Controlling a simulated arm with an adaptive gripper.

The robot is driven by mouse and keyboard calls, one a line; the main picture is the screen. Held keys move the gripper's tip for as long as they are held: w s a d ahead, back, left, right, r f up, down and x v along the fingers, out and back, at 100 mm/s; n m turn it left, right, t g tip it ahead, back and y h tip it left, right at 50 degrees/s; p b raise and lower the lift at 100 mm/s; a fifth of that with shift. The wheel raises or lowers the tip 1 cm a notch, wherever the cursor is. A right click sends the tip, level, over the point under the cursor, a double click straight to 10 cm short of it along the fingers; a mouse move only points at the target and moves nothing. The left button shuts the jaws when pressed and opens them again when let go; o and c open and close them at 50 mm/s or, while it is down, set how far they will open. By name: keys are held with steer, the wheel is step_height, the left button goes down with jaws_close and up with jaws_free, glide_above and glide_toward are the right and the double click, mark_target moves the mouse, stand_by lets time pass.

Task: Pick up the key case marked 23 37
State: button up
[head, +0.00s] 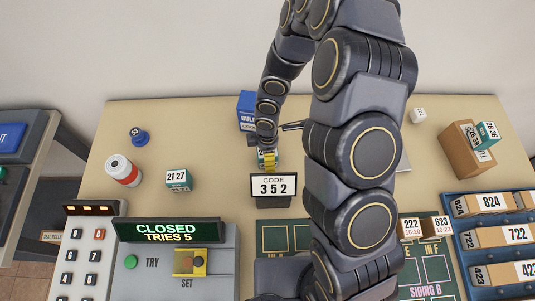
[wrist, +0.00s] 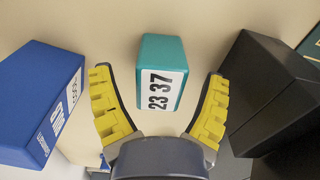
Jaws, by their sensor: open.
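The teal key case marked 23 37 (wrist: 163,75) stands on the table in the wrist view, its white label facing my gripper. My gripper (wrist: 160,92) is open, with yellow-padded fingers on either side of the case's lower part and a gap on both sides. In the head view, my gripper (head: 268,160) is low behind the code sign, and the case there is mostly hidden by it. Another teal case marked 21 27 (head: 178,180) stands to the left.
A blue box (wrist: 42,95) stands close left of my gripper, and a black block (wrist: 275,90) close right. The code sign 352 (head: 273,188) stands just in front. A red-and-white can (head: 123,170), the brown box (head: 462,148) and a keypad panel (head: 88,255) are farther off.

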steer(key=shift+f, duration=1)
steer(key=c, duration=1.2)
steer(key=shift+r, duration=0.15)
